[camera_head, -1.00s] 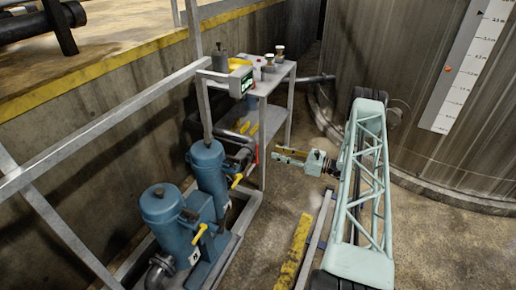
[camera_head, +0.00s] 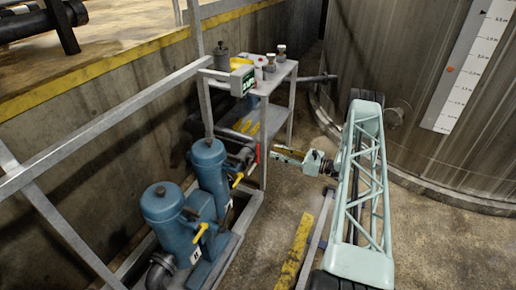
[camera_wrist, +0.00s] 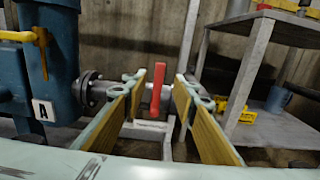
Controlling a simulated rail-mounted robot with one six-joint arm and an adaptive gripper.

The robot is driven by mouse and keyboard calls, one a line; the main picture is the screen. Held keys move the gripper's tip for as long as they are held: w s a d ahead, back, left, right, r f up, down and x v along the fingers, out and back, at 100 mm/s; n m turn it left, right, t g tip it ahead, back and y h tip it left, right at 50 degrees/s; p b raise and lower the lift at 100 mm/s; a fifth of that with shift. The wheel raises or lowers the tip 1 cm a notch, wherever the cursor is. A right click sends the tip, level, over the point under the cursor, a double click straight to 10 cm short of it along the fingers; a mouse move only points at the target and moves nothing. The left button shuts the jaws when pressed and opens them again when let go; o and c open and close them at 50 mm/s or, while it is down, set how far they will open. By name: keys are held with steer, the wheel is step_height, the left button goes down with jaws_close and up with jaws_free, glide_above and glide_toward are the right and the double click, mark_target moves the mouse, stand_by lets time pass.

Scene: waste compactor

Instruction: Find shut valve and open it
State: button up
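A red valve handle (camera_head: 257,153) sits on the pipe beside the rear blue unit; in the wrist view the red handle (camera_wrist: 157,90) hangs upright in the middle. My gripper (camera_head: 274,152) is to the right of the handle in the head view. In the wrist view my gripper (camera_wrist: 160,80) is open, its yellow-padded fingers on either side of the red handle with visible gaps. I cannot tell whether the handle is between the pads or just past the tips. Yellow valve handles (camera_head: 237,180) and (camera_head: 200,231) are on the blue units.
Two blue units (camera_head: 208,165) and (camera_head: 165,210) stand on a metal frame at left. A metal shelf table (camera_head: 275,80) with small containers stands behind the red handle. A grey railing (camera_head: 110,120) crosses the left. A large tank (camera_head: 400,60) is at right.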

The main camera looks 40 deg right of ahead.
mark_target(258, 147)
steer(key=b+x, duration=0.1)
steer(key=x, duration=1)
steer(key=shift+w+a+f+b, duration=0.1)
steer(key=shift+w+a+b, duration=0.05)
steer(key=shift+b, duration=0.15)
steer(key=shift+c, duration=0.6)
jaws_close()
